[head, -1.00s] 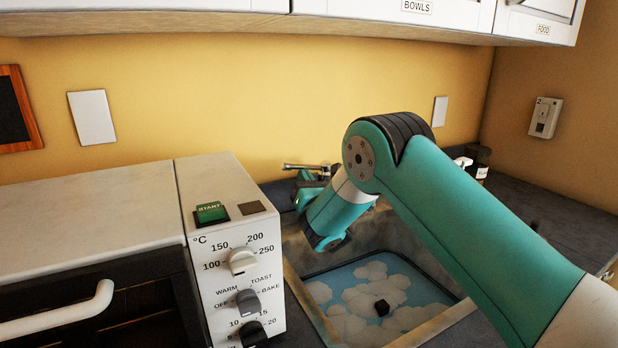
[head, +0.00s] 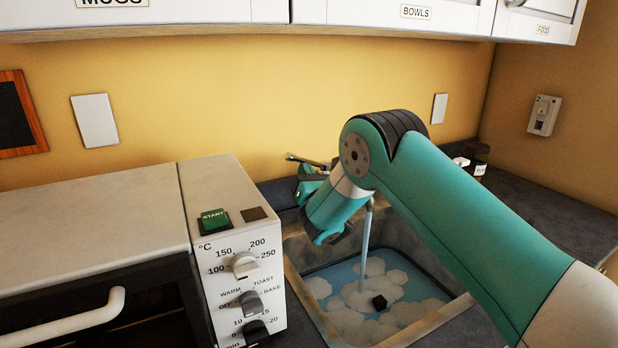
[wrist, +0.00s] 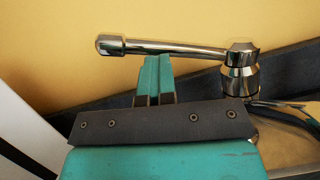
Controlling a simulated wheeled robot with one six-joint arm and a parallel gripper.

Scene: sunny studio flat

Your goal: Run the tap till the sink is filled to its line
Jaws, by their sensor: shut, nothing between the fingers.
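The tap's chrome lever (wrist: 165,47) stretches left from the tap body (wrist: 240,75) in the wrist view. In the head view the lever (head: 305,160) tilts up at its left end. A stream of water (head: 366,245) falls into the sink (head: 308,300). A dark line (head: 418,262) runs around the inner wall near the water's edge. My gripper (wrist: 153,75) is shut and empty, its tips just below the lever; touching or not is unclear. My arm hides part of the sink.
A white oven with knobs (head: 245,265) and a green START button (head: 215,220) stands left of the sink. Cabinets (head: 400,15) hang above. Small bottles (head: 475,158) stand behind my arm. Dark counter (head: 560,215) lies clear at the right.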

